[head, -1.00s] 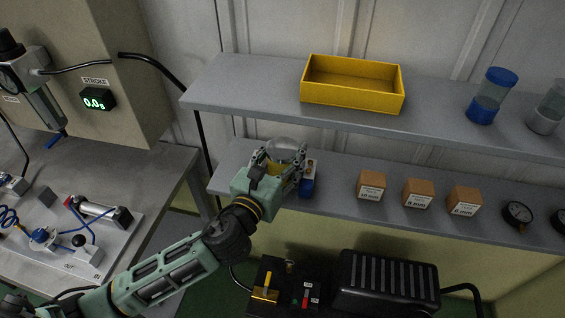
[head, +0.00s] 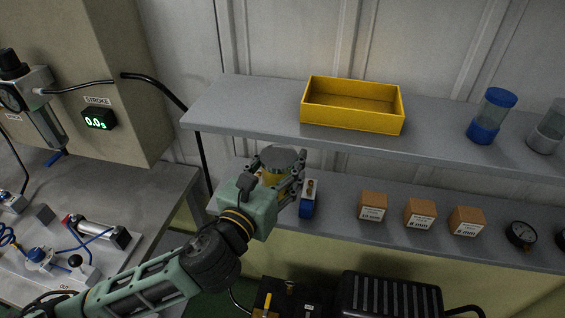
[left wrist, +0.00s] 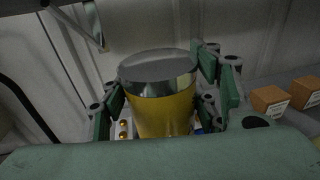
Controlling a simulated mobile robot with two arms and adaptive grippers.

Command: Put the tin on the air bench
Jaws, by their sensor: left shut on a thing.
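The tin (left wrist: 162,95) is a yellow cylinder with a grey metal lid, upright between the fingers in the left wrist view. In the head view its grey lid (head: 283,158) shows above my left gripper (head: 279,175), which is shut on it. It is over or at the left part of the lower shelf; I cannot tell if it still touches the shelf. The air bench (head: 160,205) is the grey worktop at the left, with a pneumatic cylinder (head: 102,231) and blue tubing on a plate. My right gripper is not in view.
A blue item (head: 308,198) stands just right of the gripper. Several brown boxes (head: 420,213) and a gauge (head: 521,233) sit on the lower shelf (head: 340,215). The upper shelf (head: 250,110) holds a yellow tray (head: 352,119) and blue-capped jar (head: 491,116). The bench's right part is clear.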

